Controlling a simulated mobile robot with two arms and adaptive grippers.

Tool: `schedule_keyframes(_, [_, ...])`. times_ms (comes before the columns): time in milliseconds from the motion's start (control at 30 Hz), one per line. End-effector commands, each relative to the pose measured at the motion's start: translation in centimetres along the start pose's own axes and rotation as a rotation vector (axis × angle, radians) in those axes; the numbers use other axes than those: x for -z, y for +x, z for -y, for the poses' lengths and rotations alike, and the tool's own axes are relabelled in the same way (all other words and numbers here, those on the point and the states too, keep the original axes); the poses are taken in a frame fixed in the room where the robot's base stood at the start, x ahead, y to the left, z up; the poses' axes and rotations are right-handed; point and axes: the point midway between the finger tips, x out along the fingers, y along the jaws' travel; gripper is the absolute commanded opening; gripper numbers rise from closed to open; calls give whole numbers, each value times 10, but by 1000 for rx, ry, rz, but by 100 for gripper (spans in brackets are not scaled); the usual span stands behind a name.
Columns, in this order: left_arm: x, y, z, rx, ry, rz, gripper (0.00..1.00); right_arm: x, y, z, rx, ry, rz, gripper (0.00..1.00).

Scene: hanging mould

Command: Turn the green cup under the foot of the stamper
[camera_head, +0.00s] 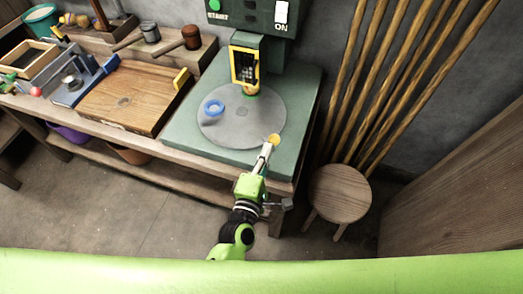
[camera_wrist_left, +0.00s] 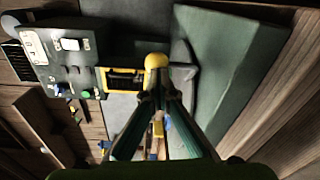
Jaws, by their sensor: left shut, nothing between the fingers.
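The green stamper machine stands on a green bench with a round grey turntable (camera_head: 222,125). Its yellow-framed front (camera_head: 244,66) hangs over the back of the disc. A small orange and green thing (camera_head: 251,91) sits under it; I cannot tell whether this is the green cup. A blue ring-shaped cup (camera_head: 213,107) is on the disc's left half. A yellow knob (camera_head: 274,139) is at the disc's front right rim. My left gripper (camera_head: 267,150) is shut, its tips at or touching the knob. The wrist view shows the knob (camera_wrist_left: 156,61) just beyond the fingertips. My right gripper is out of view.
A wooden board (camera_head: 125,95) and a blue tool (camera_head: 80,85) lie on the bench to the left. A mallet (camera_head: 188,38) is behind them. A round stool (camera_head: 340,192) and leaning poles (camera_head: 400,75) stand to the right. The floor in front is clear.

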Motion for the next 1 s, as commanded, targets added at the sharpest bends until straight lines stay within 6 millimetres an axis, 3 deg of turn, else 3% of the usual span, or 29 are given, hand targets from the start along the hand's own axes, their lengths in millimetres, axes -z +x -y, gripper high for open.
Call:
schedule_keyframes(300, [-18,9,-2,0,-3,30,0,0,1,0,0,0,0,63])
schedule_keyframes(833, [-20,9,-3,-2,-3,32,0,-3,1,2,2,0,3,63])
schedule_keyframes(1000, [-18,-3,-3,-2,-3,31,0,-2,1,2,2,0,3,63])
